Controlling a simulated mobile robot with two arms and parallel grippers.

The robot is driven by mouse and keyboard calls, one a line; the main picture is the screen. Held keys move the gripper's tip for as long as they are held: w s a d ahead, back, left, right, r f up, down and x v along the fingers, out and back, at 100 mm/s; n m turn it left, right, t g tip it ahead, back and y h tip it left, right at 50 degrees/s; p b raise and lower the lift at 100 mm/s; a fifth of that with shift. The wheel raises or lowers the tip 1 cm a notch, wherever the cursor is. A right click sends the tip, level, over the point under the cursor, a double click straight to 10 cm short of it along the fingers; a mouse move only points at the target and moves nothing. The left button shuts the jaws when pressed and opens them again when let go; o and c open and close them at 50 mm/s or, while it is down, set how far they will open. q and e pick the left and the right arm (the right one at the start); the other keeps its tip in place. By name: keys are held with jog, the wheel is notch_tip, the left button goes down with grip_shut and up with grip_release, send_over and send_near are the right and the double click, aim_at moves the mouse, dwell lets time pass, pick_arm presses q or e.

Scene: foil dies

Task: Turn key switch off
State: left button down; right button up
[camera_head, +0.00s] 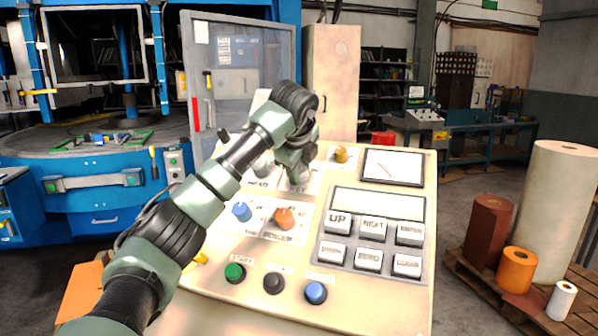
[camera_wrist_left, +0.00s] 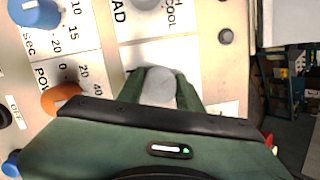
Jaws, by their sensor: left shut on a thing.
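The slanted control panel (camera_head: 318,276) fills the middle of the head view. My left gripper (camera_head: 299,174) reaches over its upper part from the left. In the left wrist view, the two green fingers of my left gripper (camera_wrist_left: 162,90) stand on either side of a round grey switch head (camera_wrist_left: 160,90) and are shut on it. It looks like the key switch, but its key slot and label are mostly hidden. In the head view the hand largely covers it. My right gripper is in neither view.
Around the hand are a blue knob (camera_head: 241,211), an orange knob (camera_head: 284,218) and a yellow knob (camera_head: 341,154). A keypad (camera_head: 372,242) and a gauge (camera_head: 393,166) are at the right. Green (camera_head: 235,272), black and blue buttons line the lower edge.

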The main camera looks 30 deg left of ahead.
pick_arm(q)
jog(key=shift+r+n+g, duration=0.1)
jog(key=shift+n+g, duration=0.2)
jog(key=shift+n, duration=1.7)
jog(key=c, duration=0.9)
grip_release()
jog(key=shift+c, duration=0.2)
jog(key=p+v, duration=0.1)
jog(key=v, duration=0.6)
jog(key=shift+s+r, duration=0.25)
jog(key=shift+r, duration=0.05)
